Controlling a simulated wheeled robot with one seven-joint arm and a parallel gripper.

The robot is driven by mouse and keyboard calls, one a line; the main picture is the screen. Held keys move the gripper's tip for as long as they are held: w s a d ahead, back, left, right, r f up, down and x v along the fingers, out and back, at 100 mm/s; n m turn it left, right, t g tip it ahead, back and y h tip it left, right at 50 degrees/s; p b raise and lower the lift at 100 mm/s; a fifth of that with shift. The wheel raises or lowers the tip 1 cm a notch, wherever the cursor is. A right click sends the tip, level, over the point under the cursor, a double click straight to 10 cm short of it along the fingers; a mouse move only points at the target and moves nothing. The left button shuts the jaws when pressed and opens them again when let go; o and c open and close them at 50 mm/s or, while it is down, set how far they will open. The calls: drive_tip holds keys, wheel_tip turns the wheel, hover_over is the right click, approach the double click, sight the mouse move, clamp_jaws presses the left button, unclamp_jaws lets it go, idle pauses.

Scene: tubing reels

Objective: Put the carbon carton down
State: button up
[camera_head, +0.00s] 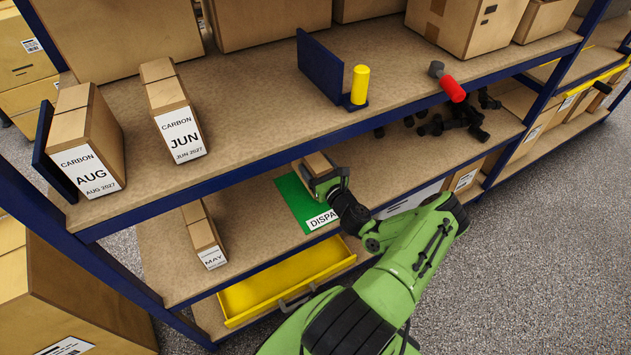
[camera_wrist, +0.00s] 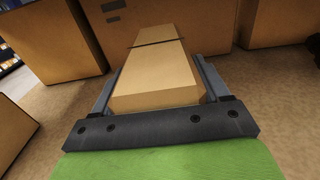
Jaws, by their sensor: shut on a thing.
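My gripper (camera_head: 328,184) is shut on a small brown carton (camera_head: 317,163) on the middle shelf, at the green mat (camera_head: 291,198) marked "DISPA…". The wrist view shows the carton (camera_wrist: 158,72) lengthwise between the two fingers (camera_wrist: 157,90). Its label is not visible, and whether its base touches the mat is hidden. Two cartons labelled CARBON stand on the upper shelf: one reads AUG (camera_head: 96,140), the other JUN (camera_head: 176,110). A smaller carton reading MAY (camera_head: 203,236) stands on the middle shelf, left of the mat.
A blue upright plate (camera_head: 320,68) and a yellow cylinder (camera_head: 360,84) stand on the upper shelf, with a red-ended part (camera_head: 452,88) to their right. Black fittings (camera_head: 440,126) lie right of my gripper. A yellow tray (camera_head: 285,283) sits below. Large boxes (camera_head: 468,25) line the back.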

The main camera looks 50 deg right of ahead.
wheel_tip(320, 180, down, 4)
drive_tip(key=shift+r+b, duration=0.15)
drive_tip(key=shift+b, duration=0.55)
drive_tip(key=shift+r, duration=0.15)
drive_tip(key=o, duration=1.3)
drive_tip(key=shift+s+a, duration=0.1)
drive_tip(key=shift+s, duration=0.25)
drive_tip(key=p+v, duration=0.3)
drive_tip(key=v, duration=0.8)
drive_tip(key=shift+r, duration=0.1)
drive_tip(key=shift+s, duration=0.2)
